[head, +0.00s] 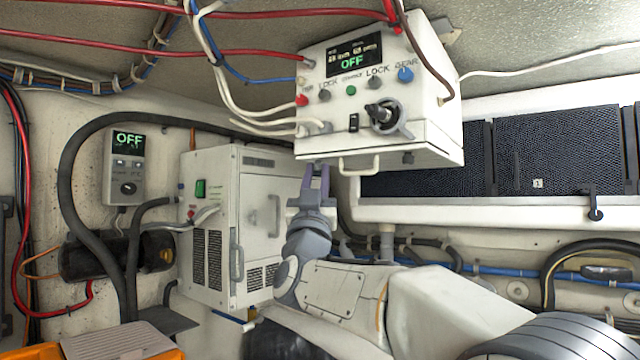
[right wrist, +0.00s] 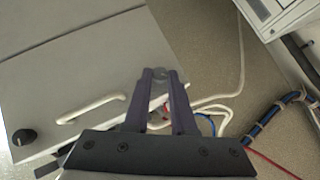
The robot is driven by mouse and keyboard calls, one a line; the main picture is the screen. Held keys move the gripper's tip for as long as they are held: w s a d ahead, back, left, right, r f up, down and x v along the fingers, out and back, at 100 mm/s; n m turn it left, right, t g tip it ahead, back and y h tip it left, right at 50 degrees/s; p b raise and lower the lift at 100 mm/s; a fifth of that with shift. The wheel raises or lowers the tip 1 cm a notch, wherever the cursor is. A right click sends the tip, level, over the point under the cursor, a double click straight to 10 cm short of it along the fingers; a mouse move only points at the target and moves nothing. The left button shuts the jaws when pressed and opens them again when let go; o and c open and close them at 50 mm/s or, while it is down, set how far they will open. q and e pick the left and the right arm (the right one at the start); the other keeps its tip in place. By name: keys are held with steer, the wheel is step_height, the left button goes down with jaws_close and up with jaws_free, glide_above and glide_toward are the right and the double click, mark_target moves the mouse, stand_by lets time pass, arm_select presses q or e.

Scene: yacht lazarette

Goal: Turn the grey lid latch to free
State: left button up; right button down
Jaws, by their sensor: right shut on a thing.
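A white control box (head: 375,95) hangs from the ceiling, with a display reading OFF and a row of knobs. A lid (head: 425,147) with a white handle (head: 360,165) forms its lower part; the handle also shows in the right wrist view (right wrist: 92,108). My right gripper (head: 318,170) points up at the lid's lower left edge. In the right wrist view its fingers (right wrist: 160,78) are shut on a small grey round piece, apparently the grey lid latch (right wrist: 157,76), mostly hidden by the fingers. The latch's angle cannot be told. My left gripper is not in view.
White cables (head: 255,115) run into the box's left side. A white cabinet (head: 205,235) stands behind on the left. Dark mesh panels (head: 555,150) are on the right.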

steer(key=m+h+p, duration=0.1)
steer(key=h, duration=0.1)
steer(key=m+g+h, duration=0.1)
steer(key=h, duration=0.2)
steer(key=m+g+h+p, duration=0.1)
steer(key=h, duration=0.2)
steer(key=shift+w+a+r+m+p, duration=0.2)
steer(key=shift+a+m+p, duration=0.1)
steer(key=shift+a, duration=0.1)
steer(key=m+g+h+p, duration=0.1)
steer(key=g+h, duration=0.1)
steer(key=h, duration=0.1)
steer(key=m+g+h+p, duration=0.2)
steer(key=h, duration=0.1)
steer(key=shift+a+h, duration=0.15)
steer(key=shift+h, duration=0.15)
steer(key=shift+w+m+g+h+p, duration=0.15)
steer(key=shift+m+g+h+p, duration=0.95)
steer(key=shift+g+h+p, duration=0.65)
steer(key=shift+f+g, duration=0.1)
steer(key=shift+g, duration=0.25)
steer(key=c, duration=0.7)
jaws_free()
steer(key=shift+c, duration=0.2)
steer(key=shift+f+b, duration=0.1)
steer(key=shift+b, duration=0.2)
